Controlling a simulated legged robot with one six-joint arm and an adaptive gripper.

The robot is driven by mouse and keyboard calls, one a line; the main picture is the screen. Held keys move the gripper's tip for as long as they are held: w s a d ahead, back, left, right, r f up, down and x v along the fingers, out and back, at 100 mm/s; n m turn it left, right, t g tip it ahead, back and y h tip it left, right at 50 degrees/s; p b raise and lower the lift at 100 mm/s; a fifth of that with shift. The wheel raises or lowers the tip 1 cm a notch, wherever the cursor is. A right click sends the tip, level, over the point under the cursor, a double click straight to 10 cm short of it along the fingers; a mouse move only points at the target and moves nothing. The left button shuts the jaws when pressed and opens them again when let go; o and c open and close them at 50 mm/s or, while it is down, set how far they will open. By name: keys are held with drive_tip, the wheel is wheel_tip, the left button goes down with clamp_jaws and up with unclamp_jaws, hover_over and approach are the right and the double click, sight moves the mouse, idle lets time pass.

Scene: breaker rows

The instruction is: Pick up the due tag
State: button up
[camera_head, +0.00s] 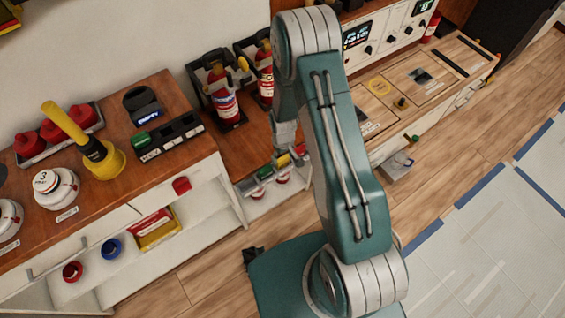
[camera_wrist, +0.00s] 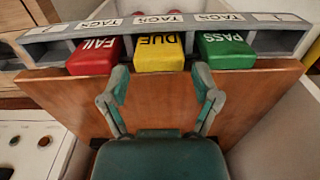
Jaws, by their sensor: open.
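The due tag (camera_wrist: 159,54) is a yellow block lettered DUE, upside down in the wrist view. It sits in the middle slot of a grey rack (camera_wrist: 45,48) labelled TAGS, between the red FAIL tag (camera_wrist: 94,56) and the green PASS tag (camera_wrist: 226,51). In the head view the yellow tag (camera_head: 283,161) shows small in the rack, partly behind my arm. My gripper (camera_wrist: 159,84) is open and empty. Its two fingers point toward the yellow tag, spread to either side of it, with no visible contact.
A wooden panel (camera_wrist: 65,92) lies below the rack in the wrist view. Fire extinguishers (camera_head: 222,92) stand behind the rack. The left counter (camera_head: 150,181) holds a yellow-handled tool (camera_head: 101,158) and a slotted holder (camera_head: 171,137). Open floor (camera_head: 470,180) lies to the right.

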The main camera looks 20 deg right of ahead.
sight(283, 158)
drive_tip(key=f, duration=0.5)
drive_tip(key=shift+w, duration=0.25)
drive_tip(key=c, duration=0.6)
drive_tip(key=shift+r, duration=0.1)
